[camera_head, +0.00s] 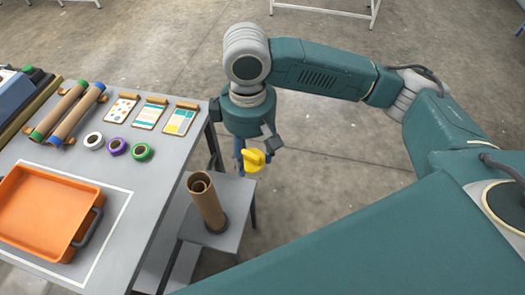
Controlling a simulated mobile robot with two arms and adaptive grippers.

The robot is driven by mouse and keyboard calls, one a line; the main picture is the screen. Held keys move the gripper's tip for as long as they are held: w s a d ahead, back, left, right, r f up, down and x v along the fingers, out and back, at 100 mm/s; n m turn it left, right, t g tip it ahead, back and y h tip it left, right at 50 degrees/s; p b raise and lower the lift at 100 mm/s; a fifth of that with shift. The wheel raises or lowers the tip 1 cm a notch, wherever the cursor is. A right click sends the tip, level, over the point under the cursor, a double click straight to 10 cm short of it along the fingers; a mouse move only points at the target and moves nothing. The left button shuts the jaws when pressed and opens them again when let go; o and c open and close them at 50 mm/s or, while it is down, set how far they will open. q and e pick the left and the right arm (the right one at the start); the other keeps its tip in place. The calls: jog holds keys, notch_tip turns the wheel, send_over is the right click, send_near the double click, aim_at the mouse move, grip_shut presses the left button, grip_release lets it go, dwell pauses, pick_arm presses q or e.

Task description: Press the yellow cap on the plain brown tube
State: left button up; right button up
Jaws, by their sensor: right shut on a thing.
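The yellow cap (253,159) is held between the fingers of my right gripper (249,158), which is shut on it. My left gripper is not in view.
A grey table (165,160) at the left holds an orange tray (45,210), several tape rolls (116,147), pattern cards (181,118) and two brown tubes with coloured ends (75,112). The small stand (229,231) is beside the table. Open floor lies behind my right arm.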

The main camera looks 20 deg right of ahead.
jog(key=w+a+f+n+p, duration=0.1)
jog(key=w+a+n+p, duration=0.1)
jog(key=a+n+p, duration=0.45)
jog(key=w+a+n+p, duration=0.35)
jog(key=a+n, duration=0.35)
jog(key=n, duration=0.5)
jog(key=f+b, duration=0.2)
jog(key=s+f+b, duration=0.1)
jog(key=f+b, duration=0.1)
jog(key=shift+f, duration=0.3)
jog(key=shift+f+b, duration=0.3)
jog(key=shift+f, duration=0.45)
jog(key=shift+p, duration=0.8)
jog(key=shift+f, duration=0.5)
jog(key=shift+f, duration=0.2)
dwell(0.4)
